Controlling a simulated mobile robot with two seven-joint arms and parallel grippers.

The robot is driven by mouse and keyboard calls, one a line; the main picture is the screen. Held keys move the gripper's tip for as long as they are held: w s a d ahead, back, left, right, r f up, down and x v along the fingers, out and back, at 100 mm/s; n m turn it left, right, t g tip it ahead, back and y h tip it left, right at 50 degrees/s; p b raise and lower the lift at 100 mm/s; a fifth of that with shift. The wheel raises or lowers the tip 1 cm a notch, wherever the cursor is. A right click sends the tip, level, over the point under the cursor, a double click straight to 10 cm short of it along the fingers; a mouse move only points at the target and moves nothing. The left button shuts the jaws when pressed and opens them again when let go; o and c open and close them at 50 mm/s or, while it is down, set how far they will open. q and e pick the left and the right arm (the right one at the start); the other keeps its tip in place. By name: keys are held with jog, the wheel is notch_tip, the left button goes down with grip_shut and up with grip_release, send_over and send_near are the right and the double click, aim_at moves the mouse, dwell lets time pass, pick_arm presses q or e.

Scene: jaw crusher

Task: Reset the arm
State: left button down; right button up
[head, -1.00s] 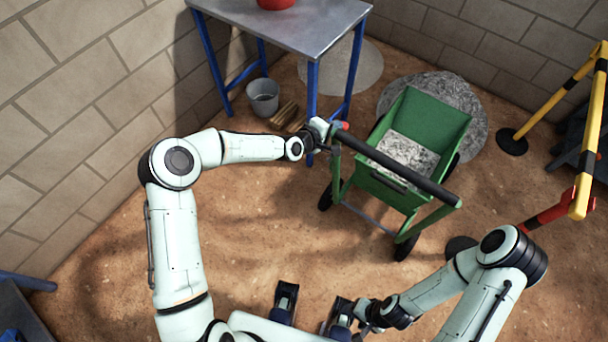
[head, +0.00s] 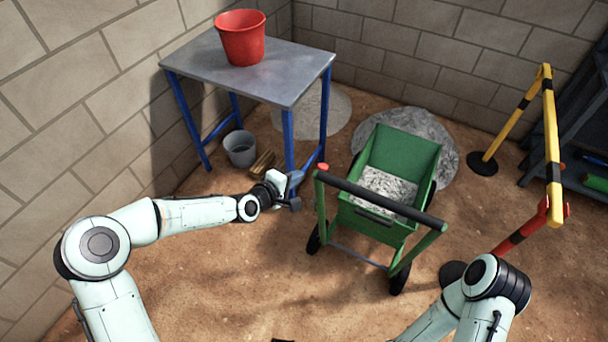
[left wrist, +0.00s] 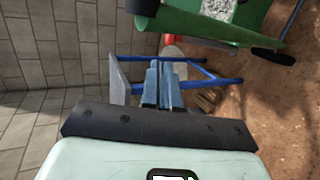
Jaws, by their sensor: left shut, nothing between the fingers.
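My left arm reaches in from the left in the head view. Its gripper (head: 294,190) is shut and empty, in the air just left of the green cart's (head: 402,155) handle. In the left wrist view the shut blue fingers (left wrist: 162,82) show with nothing between them. The cart's black handle bar (head: 380,197) has a red end nearest this gripper, with a gap between. My right arm (head: 470,300) shows at the lower right of the head view; its gripper is out of the picture.
A metal table with blue legs (head: 287,75) bears a red bucket (head: 241,40). A grey bucket (head: 240,150) and wood pieces (head: 262,164) lie near it. Grey gravel fills part of the cart. A yellow-black barrier (head: 551,150) stands at the right. The dirt floor in front is clear.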

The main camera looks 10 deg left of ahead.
pick_arm(q)
jog(key=v, duration=0.3)
jog(key=shift+w+r, duration=0.1)
pick_arm(e)
jog(key=shift+r, duration=0.1)
pick_arm(q)
jog(key=s+d+f+m+g+y+p, duration=0.15)
jog(key=s+f+m+g+p, duration=0.4)
jog(key=s+f, duration=1.35)
jog(key=s+a+f+m+g, duration=0.1)
jog(key=s+f+g, duration=0.2)
jog(key=s, duration=0.6)
jog(key=s+a+f+m+g+y+p, duration=0.1)
jog(key=s+f+m+g, duration=0.1)
jog(key=s, duration=0.7)
jog(key=shift+s+a+f+g, duration=0.2)
jog(key=shift+f+g, duration=0.3)
jog(key=shift+g, duration=0.45)
pick_arm(e)
notch_tip(320, 180, up, 7)
jog(key=w, duration=0.2)
jog(key=shift+w, duration=0.3)
